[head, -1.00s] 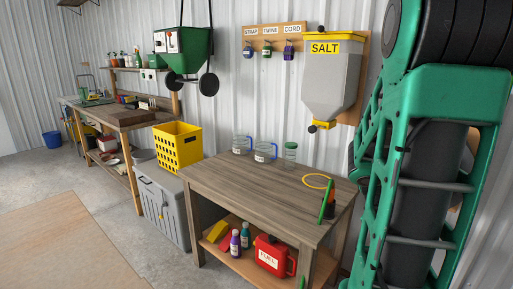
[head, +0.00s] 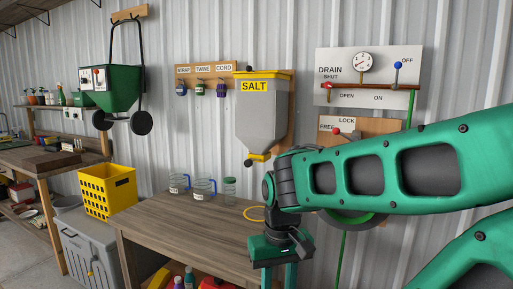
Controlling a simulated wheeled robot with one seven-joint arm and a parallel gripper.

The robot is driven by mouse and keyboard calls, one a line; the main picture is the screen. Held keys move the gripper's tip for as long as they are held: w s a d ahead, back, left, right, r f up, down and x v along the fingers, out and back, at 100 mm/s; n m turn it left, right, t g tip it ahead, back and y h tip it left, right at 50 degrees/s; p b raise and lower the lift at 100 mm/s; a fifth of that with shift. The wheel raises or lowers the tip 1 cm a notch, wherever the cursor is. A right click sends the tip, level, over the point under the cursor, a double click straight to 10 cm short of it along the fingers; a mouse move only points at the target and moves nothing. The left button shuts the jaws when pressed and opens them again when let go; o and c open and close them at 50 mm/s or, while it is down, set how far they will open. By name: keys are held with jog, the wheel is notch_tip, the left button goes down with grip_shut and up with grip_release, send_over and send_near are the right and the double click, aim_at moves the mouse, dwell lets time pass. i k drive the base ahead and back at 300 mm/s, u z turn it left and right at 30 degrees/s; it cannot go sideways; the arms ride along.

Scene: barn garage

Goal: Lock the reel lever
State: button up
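The reel lever (head: 337,131) has a red knob and sits on a wooden wall board (head: 380,127) under a sign marked FREE and LOCK. Its knob is on the left, by the word FREE. Part of the green reel (head: 352,221) shows below my arm; my arm hides most of it. My gripper (head: 276,283) points down in front of the table's right end, well below and left of the lever. Its two fingers are apart, with nothing seen between them; their tips are cut off by the bottom edge.
Above the lever is a panel (head: 330,55) with a gauge, a red DRAIN lever and a blue-knobbed lever (head: 398,66). A salt hopper (head: 262,120) hangs left of it.

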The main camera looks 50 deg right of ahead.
aim_at(336, 130)
jog(key=z, duration=2.3)
jog(key=k, duration=0.7)
jog(key=u, duration=0.5)
jog(key=i, duration=0.7)
jog(key=u, duration=0.05)
